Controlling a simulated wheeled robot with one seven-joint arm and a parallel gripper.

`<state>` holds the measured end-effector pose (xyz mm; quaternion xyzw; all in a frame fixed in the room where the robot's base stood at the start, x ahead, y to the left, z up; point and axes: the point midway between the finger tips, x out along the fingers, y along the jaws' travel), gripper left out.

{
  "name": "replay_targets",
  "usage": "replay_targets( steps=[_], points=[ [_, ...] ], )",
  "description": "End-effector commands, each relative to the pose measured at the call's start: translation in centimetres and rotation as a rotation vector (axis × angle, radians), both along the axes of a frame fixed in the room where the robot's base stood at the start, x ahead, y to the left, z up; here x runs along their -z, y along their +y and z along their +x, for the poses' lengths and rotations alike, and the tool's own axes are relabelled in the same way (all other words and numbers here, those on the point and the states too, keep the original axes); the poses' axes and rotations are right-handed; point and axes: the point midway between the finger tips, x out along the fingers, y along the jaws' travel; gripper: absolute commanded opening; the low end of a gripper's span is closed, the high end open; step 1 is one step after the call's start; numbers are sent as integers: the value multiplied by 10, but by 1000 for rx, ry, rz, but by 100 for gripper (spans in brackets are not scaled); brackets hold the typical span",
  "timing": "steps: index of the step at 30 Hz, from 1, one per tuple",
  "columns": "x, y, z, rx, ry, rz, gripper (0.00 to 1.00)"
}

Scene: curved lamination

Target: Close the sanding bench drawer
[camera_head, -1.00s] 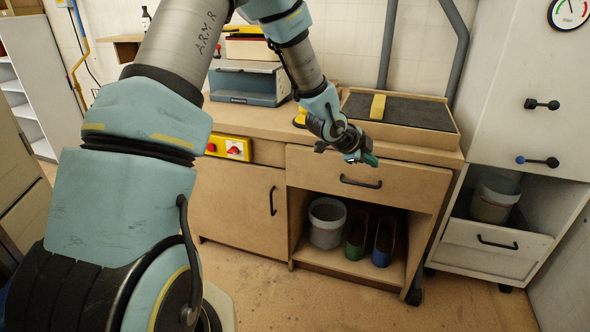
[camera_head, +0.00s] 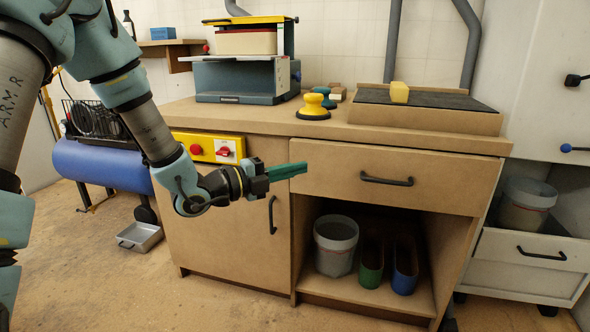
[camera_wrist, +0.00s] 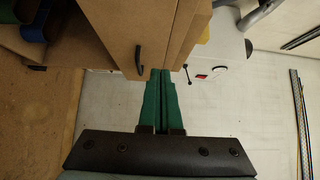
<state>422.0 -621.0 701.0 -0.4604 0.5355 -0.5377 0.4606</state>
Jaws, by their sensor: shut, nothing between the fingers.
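The sanding bench drawer (camera_head: 340,181) is a wooden front with a black bar handle (camera_head: 386,180), under the right part of the bench top. Its front appears to stand slightly proud of the bench, by an amount I cannot measure. It also shows in the wrist view (camera_wrist: 112,32), with its handle (camera_wrist: 138,60). My gripper (camera_head: 305,169) has long green fingers, shut and empty. They point right in the head view, and their tips overlap the drawer front's left end. In the wrist view the fingertips (camera_wrist: 160,73) are near the drawer's edge. I cannot tell whether they touch it.
The bench top holds a sander (camera_head: 244,80), yellow and teal hand tools and a dark-topped tray (camera_head: 425,117). A grey bucket (camera_head: 335,247) and green and blue holders stand on the open shelf below. A white cabinet (camera_head: 530,255) is at right. The floor in front is clear.

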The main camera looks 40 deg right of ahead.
Motion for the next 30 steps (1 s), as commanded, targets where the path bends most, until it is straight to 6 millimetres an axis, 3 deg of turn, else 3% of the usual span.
replay_targets(
  steps=[13, 15, 22, 30],
  points=[
    [1, -88, -14, 1, 2, 0, 0],
    [1, -97, -4, -3, 1, 0, 0],
    [0, -115, 9, -1, 2, 0, 0],
    [0, -117, 11, -2, 3, 2, 0]
  ],
)
